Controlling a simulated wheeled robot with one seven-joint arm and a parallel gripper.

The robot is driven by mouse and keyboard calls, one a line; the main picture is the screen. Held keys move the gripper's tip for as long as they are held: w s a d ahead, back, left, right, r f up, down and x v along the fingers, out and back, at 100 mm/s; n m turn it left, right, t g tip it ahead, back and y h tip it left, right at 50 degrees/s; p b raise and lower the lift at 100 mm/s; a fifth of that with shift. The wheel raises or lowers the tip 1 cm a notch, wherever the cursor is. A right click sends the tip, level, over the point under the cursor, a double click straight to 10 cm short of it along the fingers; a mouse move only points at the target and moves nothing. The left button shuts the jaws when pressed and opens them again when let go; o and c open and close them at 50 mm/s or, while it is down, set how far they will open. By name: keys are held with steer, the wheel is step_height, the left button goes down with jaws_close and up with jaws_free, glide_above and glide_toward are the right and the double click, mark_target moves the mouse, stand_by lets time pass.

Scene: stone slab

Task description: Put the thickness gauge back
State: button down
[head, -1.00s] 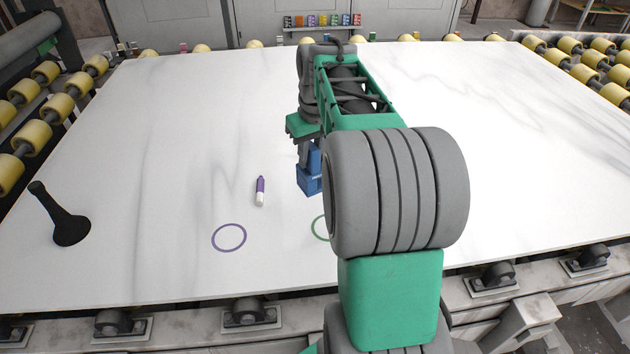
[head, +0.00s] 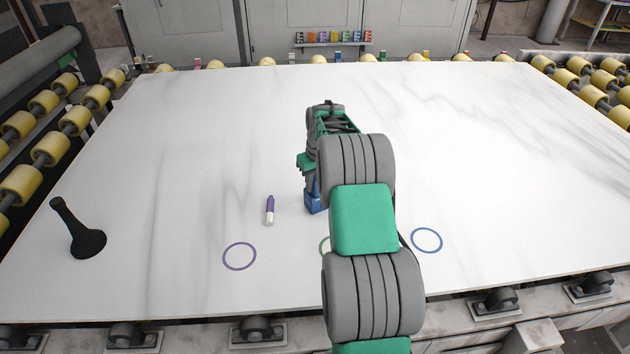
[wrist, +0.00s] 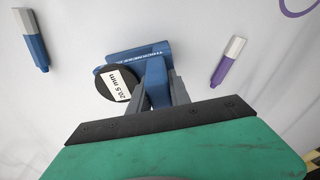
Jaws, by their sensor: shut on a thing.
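The thickness gauge (head: 314,201) is a blue block-like tool. In the wrist view the gauge (wrist: 151,72) shows a round dark dial with a white readout of 20.5 mm. My gripper (wrist: 157,88) is shut on its blue body. In the head view my gripper (head: 309,180) is partly hidden by my arm, with the gauge beneath it, low over or on the white slab (head: 220,150). I cannot tell whether the gauge touches the slab.
A purple-and-white marker (head: 269,210) lies left of the gauge; a blue marker (wrist: 32,42) shows in the wrist view. Purple (head: 239,256), blue (head: 427,240) and partly hidden green (head: 323,245) rings mark the slab. A black flared object (head: 80,232) stands at left. Rollers (head: 48,150) line the sides.

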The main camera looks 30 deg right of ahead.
steer(key=c, duration=1.2)
jaws_free()
steer(key=r, duration=0.4)
steer(key=s+r+b, duration=0.1)
steer(key=r, duration=0.3)
steer(key=s+r, duration=0.1)
steer(key=r, duration=0.3)
steer(key=shift+a+r+b, duration=0.2)
steer(key=shift+a+b, duration=0.1)
steer(key=s+a+r, duration=0.2)
steer(key=s+a, duration=0.1)
steer(key=a, duration=0.3)
steer(key=s+a+r, duration=0.2)
steer(key=s+a, duration=0.1)
steer(key=a, duration=0.4)
steer(key=s+a+f+t, duration=0.1)
steer(key=s+a+f, duration=0.1)
steer(key=s+a, duration=0.4)
steer(key=s+a+f, duration=0.3)
steer(key=s+a, duration=0.3)
steer(key=s, duration=0.6)
steer(key=shift+s+n+t, duration=0.25)
steer(key=shift+n+t, duration=0.15)
